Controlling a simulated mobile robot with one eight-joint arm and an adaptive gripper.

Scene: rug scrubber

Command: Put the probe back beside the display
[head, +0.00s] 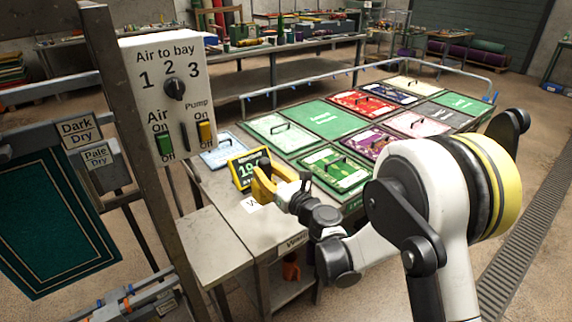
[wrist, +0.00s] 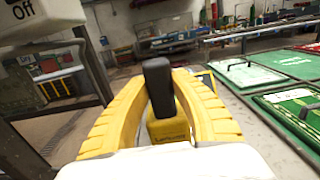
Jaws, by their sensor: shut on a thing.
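The probe has a black upright handle and a yellow block below with small lettering; it shows in the wrist view (wrist: 158,85) between my yellow fingers. My gripper (wrist: 158,95) is shut on it. In the head view my gripper (head: 268,180) is over the left end of the metal bench, with the dark top of the probe (head: 264,163) showing at the fingers. The display (head: 246,170), a yellow-framed dark panel with green digits, stands just behind and left of my gripper. My fingers cover part of it. I cannot tell whether the probe touches the bench.
Green, red and purple panels with handles (head: 340,170) cover the bench to the right. The bench front (head: 262,228) is bare metal with a white label near the gripper.

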